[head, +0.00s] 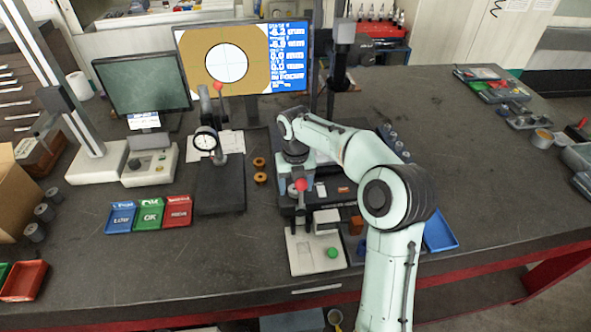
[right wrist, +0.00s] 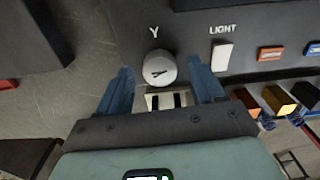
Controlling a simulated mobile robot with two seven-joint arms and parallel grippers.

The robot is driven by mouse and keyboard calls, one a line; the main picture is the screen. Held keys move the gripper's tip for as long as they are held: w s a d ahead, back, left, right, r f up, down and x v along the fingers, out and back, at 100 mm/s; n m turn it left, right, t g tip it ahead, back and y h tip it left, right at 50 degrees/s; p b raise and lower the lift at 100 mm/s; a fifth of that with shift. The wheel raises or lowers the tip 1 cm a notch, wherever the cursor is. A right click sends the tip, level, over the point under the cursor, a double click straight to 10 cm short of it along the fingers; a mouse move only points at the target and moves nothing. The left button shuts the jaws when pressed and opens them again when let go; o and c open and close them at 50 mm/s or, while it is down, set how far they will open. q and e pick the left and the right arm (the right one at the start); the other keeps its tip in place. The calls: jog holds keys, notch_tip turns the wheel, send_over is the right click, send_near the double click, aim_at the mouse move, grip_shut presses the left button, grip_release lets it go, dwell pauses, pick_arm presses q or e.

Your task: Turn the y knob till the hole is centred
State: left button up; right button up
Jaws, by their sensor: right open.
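The Y knob (right wrist: 160,68) is a round light-grey dial with a dark mark, under a "Y" label on the dark panel in the right wrist view. My right gripper (right wrist: 168,83) is open, with one blue finger on each side of the knob. I cannot tell whether the fingers touch it. In the head view my right gripper (head: 296,172) is over the measuring machine, and the knob is hidden there. The monitor (head: 258,58) shows the hole (head: 226,62) as a white circle with thin cross lines, near the middle of the tan picture. Any small offset is too fine to tell.
A LIGHT switch (right wrist: 222,56) and orange (right wrist: 270,53) and blue buttons sit right of the knob. The table's right part is mostly clear.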

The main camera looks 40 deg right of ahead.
notch_tip(320, 180, up, 13)
jog(key=shift+f, duration=0.2)
jog(key=shift+f, duration=0.1)
dwell(0.5)
